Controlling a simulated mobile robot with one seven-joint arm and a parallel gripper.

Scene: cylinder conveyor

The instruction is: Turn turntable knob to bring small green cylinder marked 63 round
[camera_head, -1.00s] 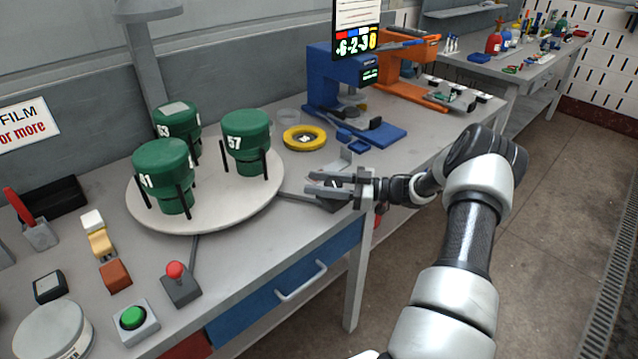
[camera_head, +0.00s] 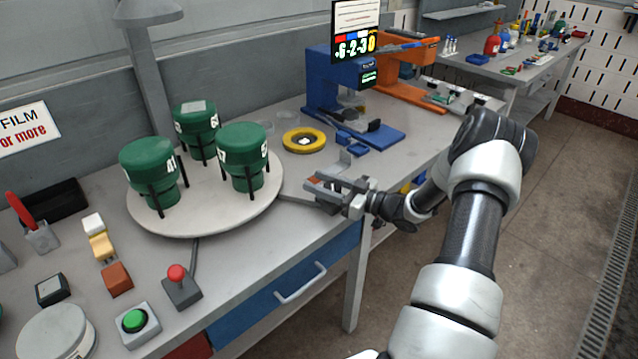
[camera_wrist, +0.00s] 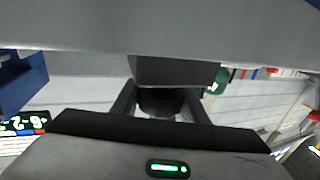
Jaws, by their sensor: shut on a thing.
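The round pale turntable (camera_head: 205,213) carries three green cylinders in dark upright posts. The rear cylinder (camera_head: 196,119) has a label turned to the left; its number is hard to read now. The front right cylinder (camera_head: 243,145) has a partly turned label ending in 7. The left cylinder (camera_head: 147,158) has a label I cannot read surely. My gripper (camera_head: 322,190) is right of the turntable, low over the bench's front edge, shut on the knob. The dark knob (camera_wrist: 160,102) shows between the fingers in the wrist view; in the head view the fingers mostly hide it.
A yellow ring (camera_head: 304,140) and a blue machine (camera_head: 335,90) stand behind my gripper. A drawer handle (camera_head: 300,283) sticks out below the bench edge.

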